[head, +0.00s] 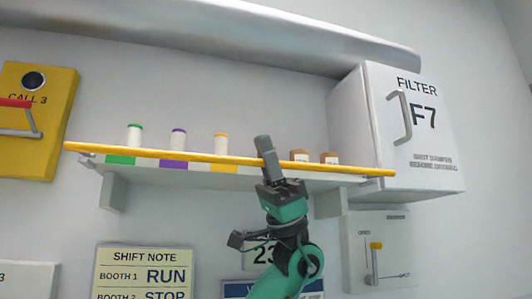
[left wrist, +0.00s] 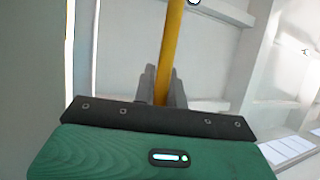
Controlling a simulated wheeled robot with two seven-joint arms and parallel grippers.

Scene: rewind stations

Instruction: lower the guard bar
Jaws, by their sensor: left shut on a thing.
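The yellow guard bar (head: 220,159) runs along the front of a wall shelf, just above the shelf's front edge. It is nearly level, with its right end slightly lower in the picture. My left gripper (head: 267,158) is shut on the bar right of its middle, reaching up from below. In the left wrist view the bar (left wrist: 172,45) passes between the two fingers (left wrist: 162,88). My right gripper is in neither view.
The shelf (head: 180,169) holds several small spools (head: 178,140) and two brown-topped items (head: 300,156). A white filter box (head: 400,130) stands at the shelf's right end. A lever panel (head: 377,250) is below it. A yellow call box (head: 35,120) is at left.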

